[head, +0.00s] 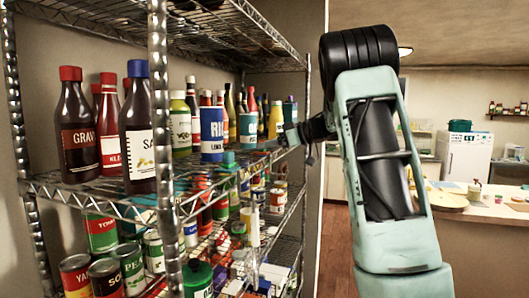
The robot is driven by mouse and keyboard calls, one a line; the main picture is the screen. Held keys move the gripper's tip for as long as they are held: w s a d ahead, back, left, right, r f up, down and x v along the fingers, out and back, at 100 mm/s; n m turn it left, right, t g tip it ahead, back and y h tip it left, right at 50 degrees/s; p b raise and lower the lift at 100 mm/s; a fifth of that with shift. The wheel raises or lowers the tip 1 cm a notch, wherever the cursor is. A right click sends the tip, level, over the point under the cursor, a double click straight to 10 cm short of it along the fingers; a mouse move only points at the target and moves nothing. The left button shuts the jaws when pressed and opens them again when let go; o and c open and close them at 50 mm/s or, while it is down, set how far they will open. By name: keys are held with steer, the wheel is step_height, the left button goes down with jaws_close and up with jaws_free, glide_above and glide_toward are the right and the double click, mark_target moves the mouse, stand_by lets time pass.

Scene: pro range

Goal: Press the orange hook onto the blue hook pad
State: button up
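I see neither an orange hook nor a blue hook pad that I can make out in the head view. My pale green arm rises in front on the right and bends at a black joint at the top. My gripper (288,138) is small and dark at the right end of the upper shelf, pointing left towards the bottles. Its fingers are too small and partly lost against the shelf to tell whether they are open or shut, or whether they hold anything.
A wire shelf rack (157,130) fills the left side. Sauce bottles (138,130) and a blue-labelled container (212,135) stand on its upper shelf, with cans (103,277) below. Behind my arm are a counter (490,215), a white fridge (466,157) and open wooden floor (340,230).

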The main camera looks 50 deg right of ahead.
steer(key=shift+s, duration=0.1)
steer(key=b+v, duration=0.6)
steer(key=v, duration=1.1)
steer(key=shift+s, duration=0.15)
